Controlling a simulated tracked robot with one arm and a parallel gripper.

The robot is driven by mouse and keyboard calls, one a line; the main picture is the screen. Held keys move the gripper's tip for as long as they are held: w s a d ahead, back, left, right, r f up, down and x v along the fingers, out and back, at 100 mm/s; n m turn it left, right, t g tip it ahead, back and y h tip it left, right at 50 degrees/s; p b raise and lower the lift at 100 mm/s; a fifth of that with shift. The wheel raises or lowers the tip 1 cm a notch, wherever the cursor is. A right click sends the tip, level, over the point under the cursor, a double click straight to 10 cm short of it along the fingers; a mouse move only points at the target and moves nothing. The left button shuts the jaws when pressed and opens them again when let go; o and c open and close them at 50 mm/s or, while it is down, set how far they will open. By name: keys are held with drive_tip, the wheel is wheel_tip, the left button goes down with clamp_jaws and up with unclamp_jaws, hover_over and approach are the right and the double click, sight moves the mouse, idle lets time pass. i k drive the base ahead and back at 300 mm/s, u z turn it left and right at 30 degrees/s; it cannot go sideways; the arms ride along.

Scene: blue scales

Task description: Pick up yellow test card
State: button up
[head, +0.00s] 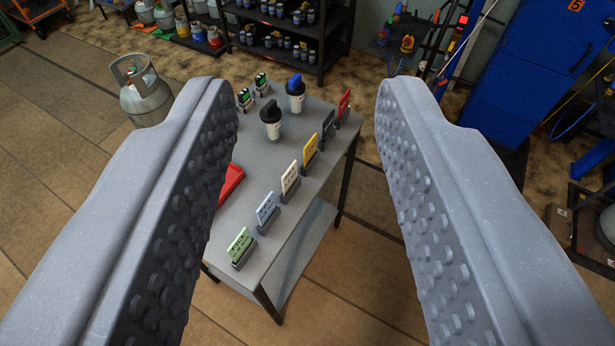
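The yellow test card (310,149) stands upright in a small dark holder on the grey table (246,160). It is in a row along the table's right side, between a white card (290,177) and a black card (328,127). My gripper (305,95) is open and empty. Its two grey studded fingers frame the table from left and right, well above and nearer the camera than the cards. The left finger hides part of the table's left side.
The row also holds a red card (344,103), a blue card (267,208) and a green card (240,244). Two capped containers (271,124) (295,95) and a red tray (231,181) share the table. A gas cylinder (143,92), shelves (290,25) and a blue cabinet (530,75) stand behind.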

sight(309, 150)
drive_tip(key=u, duration=0.6)
drive_tip(key=i, duration=1.05)
drive_tip(key=z, duration=0.5)
